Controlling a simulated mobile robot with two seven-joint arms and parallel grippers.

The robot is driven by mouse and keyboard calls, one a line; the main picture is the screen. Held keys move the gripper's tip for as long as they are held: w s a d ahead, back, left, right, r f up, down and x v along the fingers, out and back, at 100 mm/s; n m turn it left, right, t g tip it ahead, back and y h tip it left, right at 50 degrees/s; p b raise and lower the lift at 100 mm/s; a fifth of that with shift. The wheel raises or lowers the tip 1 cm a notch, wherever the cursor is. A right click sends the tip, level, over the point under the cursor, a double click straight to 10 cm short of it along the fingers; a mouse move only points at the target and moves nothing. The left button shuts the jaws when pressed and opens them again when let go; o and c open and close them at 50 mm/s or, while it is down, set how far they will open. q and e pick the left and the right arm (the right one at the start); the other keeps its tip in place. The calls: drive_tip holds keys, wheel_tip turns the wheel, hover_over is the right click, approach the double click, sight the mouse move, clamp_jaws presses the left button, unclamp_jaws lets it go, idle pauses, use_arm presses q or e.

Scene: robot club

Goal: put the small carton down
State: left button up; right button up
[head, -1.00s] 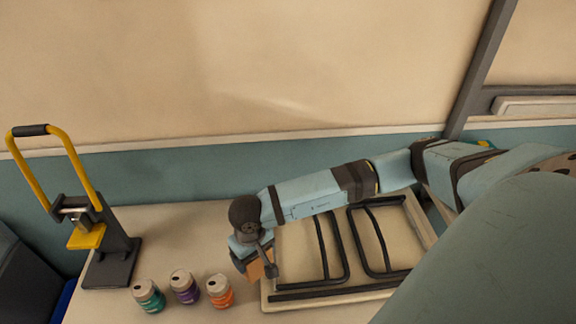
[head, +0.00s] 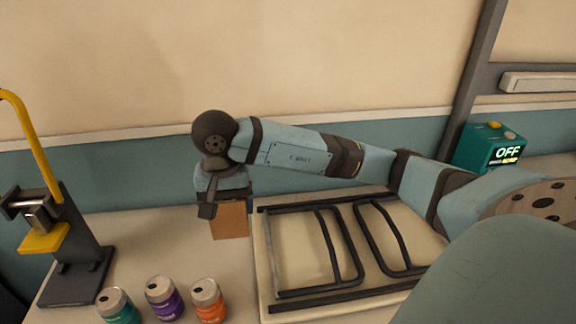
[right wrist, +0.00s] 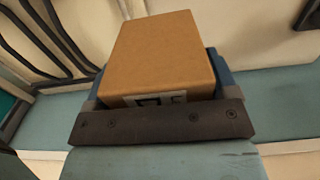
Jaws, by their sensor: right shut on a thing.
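The left gripper is not in view.
A cream panel with black rails (head: 262,275) lies right of the carton. Teal, purple (head: 164,298) and orange cans stand in front. A yellow-handled press (head: 70,250) is at left. A teal box reading OFF (head: 489,148) stands at right. Bare table (head: 150,235) lies left of the carton.

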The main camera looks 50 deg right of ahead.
wheel_tip(320, 180, down, 20)
drive_tip(key=shift+r+b, duration=0.1)
drive_tip(key=shift+b, duration=0.2)
idle(0.3)
drive_tip(key=shift+f, duration=0.25)
drive_tip(key=o, duration=0.9)
